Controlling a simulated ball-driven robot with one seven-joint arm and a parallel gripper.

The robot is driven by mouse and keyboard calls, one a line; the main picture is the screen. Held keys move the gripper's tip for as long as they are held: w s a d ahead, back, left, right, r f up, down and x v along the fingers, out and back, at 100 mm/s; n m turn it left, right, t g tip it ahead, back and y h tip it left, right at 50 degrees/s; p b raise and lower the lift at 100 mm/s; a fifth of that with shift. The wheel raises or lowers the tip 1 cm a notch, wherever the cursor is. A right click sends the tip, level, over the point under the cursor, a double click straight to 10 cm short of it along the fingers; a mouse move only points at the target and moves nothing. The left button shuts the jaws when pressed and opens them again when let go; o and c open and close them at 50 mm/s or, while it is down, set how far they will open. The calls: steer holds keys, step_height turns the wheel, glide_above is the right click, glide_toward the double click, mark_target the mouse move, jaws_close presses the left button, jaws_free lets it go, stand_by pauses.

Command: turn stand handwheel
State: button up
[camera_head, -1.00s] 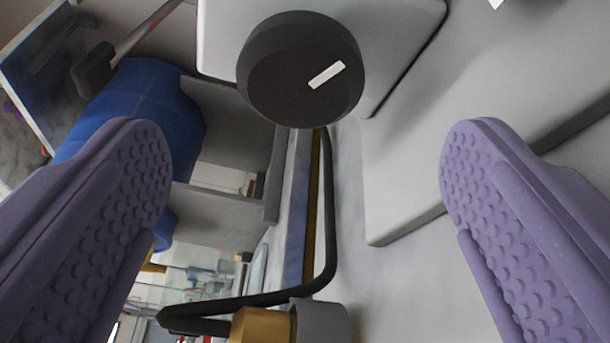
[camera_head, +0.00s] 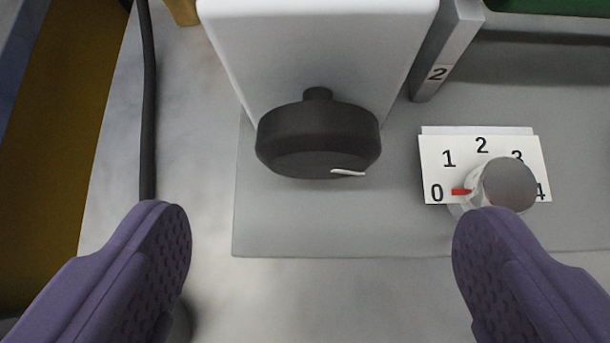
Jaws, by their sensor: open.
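A round black handwheel (camera_head: 318,138) with a white mark on its lower face is mounted on a short shaft on a white block-shaped stand (camera_head: 320,50). It is in the upper middle of the view. My gripper (camera_head: 320,250) is open, with its two purple fingers wide apart at the lower left and lower right. The handwheel lies beyond the fingertips, roughly centred between them, and neither finger touches it.
Right of the handwheel is a grey knob (camera_head: 508,185) with a red pointer at 0 on a white scale plate (camera_head: 436,160). A grey post (camera_head: 445,50) marked 2 stands behind it. A black cable (camera_head: 147,100) and a yellow-brown strip (camera_head: 65,130) run along the left.

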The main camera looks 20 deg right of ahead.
mark_target(318, 163)
steer(key=b+x, duration=0.1)
steer(key=x, duration=0.6)
steer(key=shift+w+d+f, duration=0.1)
steer(key=shift+w+f, duration=0.1)
steer(key=shift+f, duration=0.15)
steer(key=shift+c, duration=0.4)
steer(key=c, duration=1)
steer(key=shift+o, duration=0.2)
steer(key=shift+b, duration=0.3)
steer(key=shift+b, duration=0.3)
